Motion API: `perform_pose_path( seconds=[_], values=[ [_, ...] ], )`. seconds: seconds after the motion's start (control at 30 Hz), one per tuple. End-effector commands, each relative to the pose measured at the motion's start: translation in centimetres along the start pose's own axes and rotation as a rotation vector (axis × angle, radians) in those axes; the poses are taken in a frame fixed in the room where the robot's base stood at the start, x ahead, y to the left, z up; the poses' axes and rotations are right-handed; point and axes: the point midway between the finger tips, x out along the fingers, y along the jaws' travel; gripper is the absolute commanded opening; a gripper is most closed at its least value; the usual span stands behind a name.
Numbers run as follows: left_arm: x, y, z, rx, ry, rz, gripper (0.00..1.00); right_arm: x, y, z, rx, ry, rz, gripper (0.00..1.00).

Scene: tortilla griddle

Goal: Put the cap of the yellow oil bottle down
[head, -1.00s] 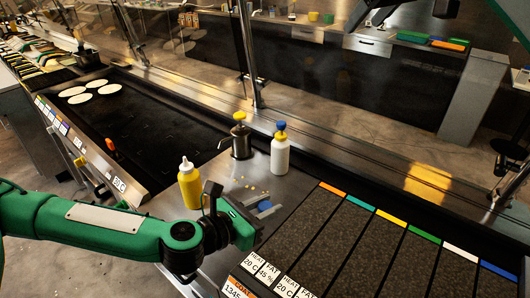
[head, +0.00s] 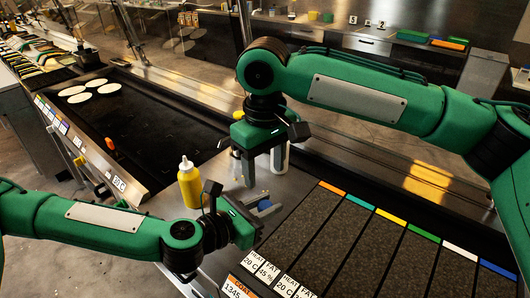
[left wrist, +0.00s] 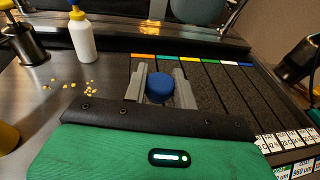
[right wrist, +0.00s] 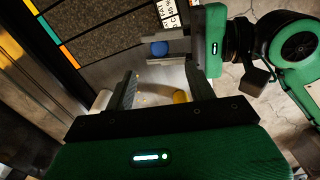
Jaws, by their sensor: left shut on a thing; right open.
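The yellow oil bottle (head: 191,188) stands upright on the steel counter, its white nozzle bare. My left gripper (head: 267,206) is shut on a blue cap (left wrist: 160,88), held between its fingers. The cap also shows in the right wrist view (right wrist: 159,48). The cap is right of the yellow bottle, near the front of the dark, color-striped panels; its height over the counter is hard to tell. My right gripper (head: 263,180) is open, fingers pointing down, in front of the white bottle (left wrist: 85,40), and partly hides it in the head view. Nothing is seen gripped in it.
A steel dispenser (left wrist: 25,42) stands beside the white bottle. Yellow crumbs (left wrist: 70,86) lie on the counter. The black griddle (head: 150,125) with several pale tortillas (head: 75,99) is at left. Dark labelled panels (head: 330,235) fill the right front.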

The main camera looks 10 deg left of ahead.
Motion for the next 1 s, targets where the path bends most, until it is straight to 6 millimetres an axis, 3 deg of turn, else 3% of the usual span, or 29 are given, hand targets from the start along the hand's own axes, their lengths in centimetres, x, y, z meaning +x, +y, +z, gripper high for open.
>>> perform_pose_path(
  seconds=[0.2,0.43,0.6,0.9,1.0],
  values=[
    [0.0,0.0,0.0,0.0,0.0,0.0,0.03,4.4,0.0,0.0,0.0,-0.001,0.0,0.56],
    [0.0,0.0,0.0,0.0,0.0,0.0,0.03,7.7,0.1,0.0,0.001,0.001,0.0,0.56],
    [0.0,0.0,0.0,0.0,0.0,0.0,0.03,8.8,0.1,0.0,0.001,0.001,0.0,0.56],
    [0.0,0.0,0.0,0.0,0.0,0.0,0.03,8.9,0.1,-0.1,0.001,0.002,0.0,0.56],
    [0.0,0.0,0.0,0.0,0.0,0.0,0.03,8.9,0.1,-0.1,0.001,0.002,0.0,0.36]
  ],
)
